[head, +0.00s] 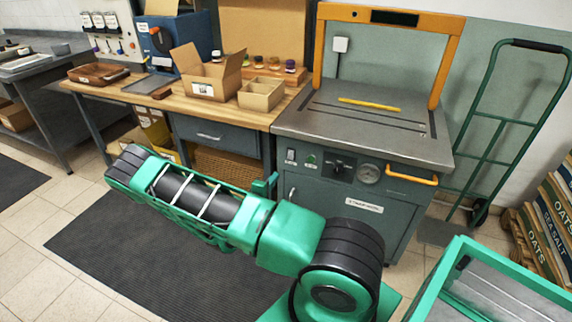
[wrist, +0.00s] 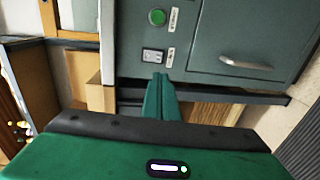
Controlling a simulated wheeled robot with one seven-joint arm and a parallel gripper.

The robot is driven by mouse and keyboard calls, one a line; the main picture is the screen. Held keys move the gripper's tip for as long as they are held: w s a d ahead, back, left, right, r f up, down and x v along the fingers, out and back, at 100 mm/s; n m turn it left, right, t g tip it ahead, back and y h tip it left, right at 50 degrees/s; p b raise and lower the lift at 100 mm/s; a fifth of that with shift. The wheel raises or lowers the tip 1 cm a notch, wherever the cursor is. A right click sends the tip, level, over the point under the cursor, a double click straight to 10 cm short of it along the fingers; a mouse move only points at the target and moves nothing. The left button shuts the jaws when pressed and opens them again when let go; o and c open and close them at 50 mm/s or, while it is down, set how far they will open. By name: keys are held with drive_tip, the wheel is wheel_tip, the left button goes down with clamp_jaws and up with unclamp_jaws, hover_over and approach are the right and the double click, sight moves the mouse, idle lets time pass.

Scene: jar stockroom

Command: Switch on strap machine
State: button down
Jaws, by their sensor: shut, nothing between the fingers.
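The strap machine (head: 365,120) is a grey-green cabinet with a metal top and an orange arch. Its front panel has a rocker switch (head: 290,156) on the left and a round green button (head: 311,158) beside it. In the wrist view the panel appears turned, with the green button (wrist: 157,17) above the rocker switch (wrist: 153,56). My gripper (wrist: 160,77) is shut and empty. Its fingertips appear just below the rocker switch in the wrist view; I cannot tell whether they touch the panel. In the head view my arm hides most of the gripper.
A wooden workbench (head: 275,115) with open cardboard boxes (head: 208,75) stands left of the machine. A green hand truck (head: 495,118) leans on the wall at the right. An orange handle (head: 412,178) sticks out of the machine front. A dark mat (head: 105,238) covers the floor.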

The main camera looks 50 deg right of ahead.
sight(290, 159)
drive_tip(key=x, duration=1.4)
drive_tip(key=shift+r, duration=0.1)
drive_tip(key=shift+d, duration=0.1)
drive_tip(key=shift+d+h, duration=0.1)
drive_tip(key=shift+h, duration=0.2)
drive_tip(key=shift+s+a+f, duration=0.2)
drive_tip(key=shift+s+a, duration=0.1)
drive_tip(key=shift+a, duration=0.2)
drive_tip(key=f+v, duration=0.3)
drive_tip(key=v, duration=0.9)
drive_tip(key=shift+a, duration=0.45)
